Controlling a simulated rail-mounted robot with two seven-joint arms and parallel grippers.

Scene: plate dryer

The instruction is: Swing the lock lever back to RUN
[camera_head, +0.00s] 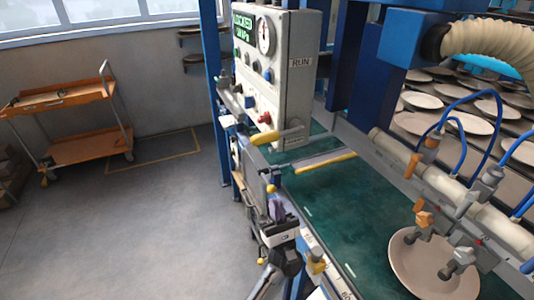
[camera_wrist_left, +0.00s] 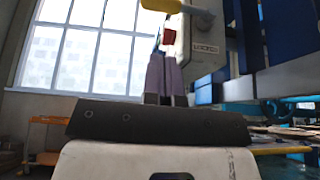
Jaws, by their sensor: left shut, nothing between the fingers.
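The lock lever (camera_head: 267,138) has a yellow grip and a grey end beside the lower part of the grey control box (camera_head: 289,85). The box's side carries a RUN label (camera_head: 301,62) high up. In the left wrist view the lever's yellow grip (camera_wrist_left: 178,7) crosses the top, near a LOCKED label (camera_wrist_left: 205,49); the lever sits at the low, LOCKED end. My left gripper (camera_head: 278,196) is below the lever, its fingers together and empty. In the wrist view its fingers (camera_wrist_left: 165,75) point up toward the grip with a visible gap. My right gripper is not in view.
Suction cups and a plate (camera_head: 430,270) are at the lower right. An orange trolley (camera_head: 75,120) stands far left. The floor between is clear.

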